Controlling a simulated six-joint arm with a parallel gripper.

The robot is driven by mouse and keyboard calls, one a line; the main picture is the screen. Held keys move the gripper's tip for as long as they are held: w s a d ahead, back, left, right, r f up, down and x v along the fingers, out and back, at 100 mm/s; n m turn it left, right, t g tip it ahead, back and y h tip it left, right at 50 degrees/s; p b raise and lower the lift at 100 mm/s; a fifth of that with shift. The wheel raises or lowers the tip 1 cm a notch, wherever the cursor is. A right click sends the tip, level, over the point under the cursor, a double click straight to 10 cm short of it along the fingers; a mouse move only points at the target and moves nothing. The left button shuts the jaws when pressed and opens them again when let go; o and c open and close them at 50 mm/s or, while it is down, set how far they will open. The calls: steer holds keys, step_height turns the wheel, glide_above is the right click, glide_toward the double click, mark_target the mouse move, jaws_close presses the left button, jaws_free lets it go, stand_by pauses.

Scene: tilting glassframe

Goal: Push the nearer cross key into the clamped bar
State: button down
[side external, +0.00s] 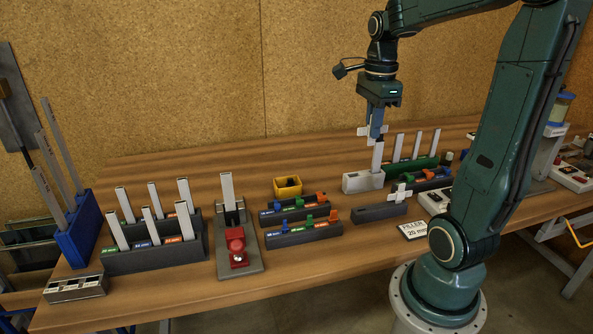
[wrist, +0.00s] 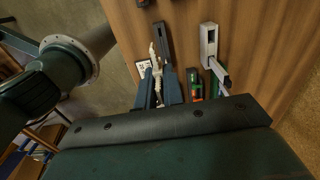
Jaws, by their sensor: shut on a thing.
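My gripper (side external: 376,136) hangs above the right half of the table, fingers down. It is shut on a white cross key (side external: 364,131), whose arms show beside the fingers. In the wrist view the fingers (wrist: 159,92) close around a pale piece, partly hidden. A second white cross key (side external: 398,192) stands at the right end of a dark rack (side external: 372,213), below my gripper. The clamped bar (side external: 227,188) stands upright in a grey fixture with a red clamp (side external: 236,249), well left of my gripper.
A pale block (side external: 358,182) with an upright bar (side external: 378,157) stands close beneath my gripper; the block also shows in the wrist view (wrist: 208,42). Racks with coloured pieces (side external: 303,235), a yellow bin (side external: 288,186) and grey bar racks (side external: 155,257) occupy the middle and left.

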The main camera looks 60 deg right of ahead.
steer(key=w+a+r, duration=0.1)
steer(key=w+a, duration=0.1)
steer(key=w, duration=0.5)
steer(key=w+a+r, duration=0.1)
steer(key=w+a, duration=0.1)
steer(key=w, duration=0.6)
steer(key=w+a+f, duration=0.1)
steer(key=w+a, duration=1.1)
steer(key=a, duration=0.2)
steer(key=shift+w+a, duration=0.15)
steer(key=shift+w, duration=0.2)
steer(key=shift+f, duration=0.2)
steer(key=shift+f, duration=2.7)
steer(key=shift+f, duration=1.85)
